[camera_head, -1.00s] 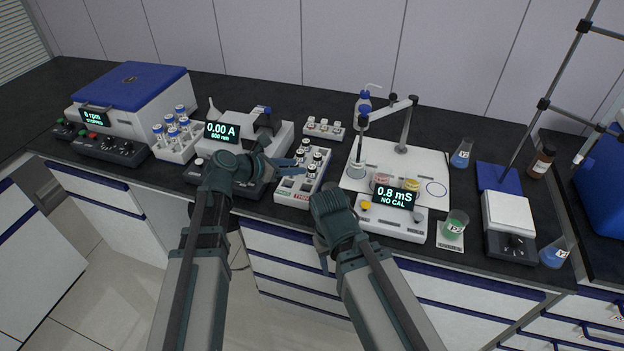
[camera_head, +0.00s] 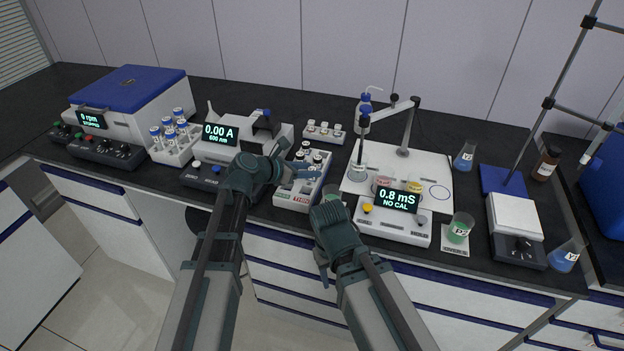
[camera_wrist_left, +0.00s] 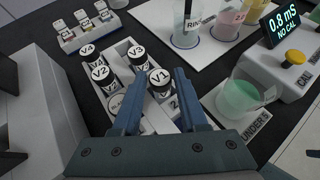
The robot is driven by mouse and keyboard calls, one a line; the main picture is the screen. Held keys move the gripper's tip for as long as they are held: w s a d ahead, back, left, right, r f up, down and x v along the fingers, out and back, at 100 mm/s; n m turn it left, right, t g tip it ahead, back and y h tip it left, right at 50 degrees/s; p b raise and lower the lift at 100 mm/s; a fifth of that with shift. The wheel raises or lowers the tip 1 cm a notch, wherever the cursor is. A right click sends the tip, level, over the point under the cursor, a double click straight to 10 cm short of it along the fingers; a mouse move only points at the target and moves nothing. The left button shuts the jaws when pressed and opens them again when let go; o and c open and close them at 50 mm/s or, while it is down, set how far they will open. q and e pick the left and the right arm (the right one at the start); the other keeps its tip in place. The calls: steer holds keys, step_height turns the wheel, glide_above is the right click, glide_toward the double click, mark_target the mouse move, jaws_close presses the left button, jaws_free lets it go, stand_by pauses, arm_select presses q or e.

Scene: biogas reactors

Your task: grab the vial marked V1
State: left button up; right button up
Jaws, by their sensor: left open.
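The vial marked V1 (camera_wrist_left: 160,84) has a white lid and a dark body. It stands in a white rack (camera_head: 285,200) with other vials; in the left wrist view V2 (camera_wrist_left: 100,72), V3 (camera_wrist_left: 137,54) and V4 (camera_wrist_left: 87,50) stand beyond it. My left gripper (camera_wrist_left: 160,76) is open, with one finger on each side of V1 in that view. Whether the fingers touch it I cannot tell. In the head view my left gripper (camera_head: 301,171) is over the rack, and V1 is not readable there. My right gripper (camera_head: 335,212) is right of the rack; its jaws are unclear.
A meter reading 0.8 mS (camera_head: 395,222) and a green beaker (camera_wrist_left: 240,95) are close on the right. A photometer (camera_head: 225,165) stands left of the rack. A small vial holder (camera_head: 325,138) is behind it. The bench's back strip is clear.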

arm_select(q)
jaws_close()
steer(key=shift+r, duration=0.2)
